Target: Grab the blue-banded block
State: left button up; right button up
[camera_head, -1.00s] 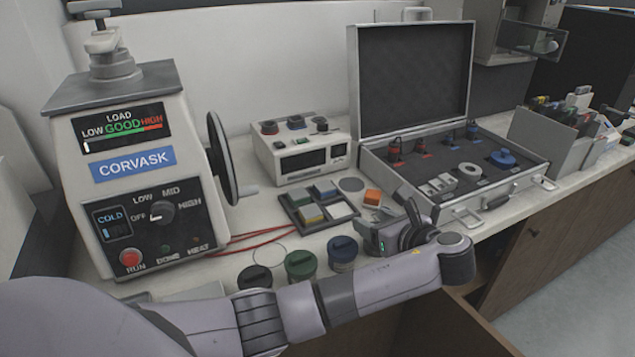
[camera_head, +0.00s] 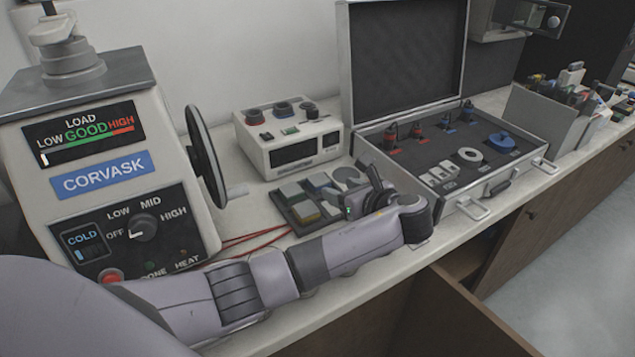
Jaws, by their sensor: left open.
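A dark divided tray (camera_head: 283,212) stands on the bench in front of the grey control box. Several small blocks sit in its compartments. Their coloured bands are small and blurred, and I cannot tell for certain which block has the blue band. My left gripper (camera_head: 364,192) is open, low over the bench at the tray's right edge, and covers part of that side. Its fingertips are partly hidden by its own body, and I see nothing held. My right gripper is not in view.
The CORVASK press (camera_head: 100,170) with its handwheel (camera_head: 207,157) stands left. The control box (camera_head: 290,140) is behind the tray. An open case (camera_head: 465,205) with red and blue plugs lies right. Red cables (camera_head: 245,240) run near the tray. The bench's front edge is close.

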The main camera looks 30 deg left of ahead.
aim_at(321, 182)
pick_arm(q)
jog(key=x, duration=0.8)
jog(key=shift+w+a+f+b, duration=0.15)
jog(key=shift+a+b, duration=0.1)
jog(key=shift+b, duration=0.1)
jog(key=c, duration=0.8)
grip_shut()
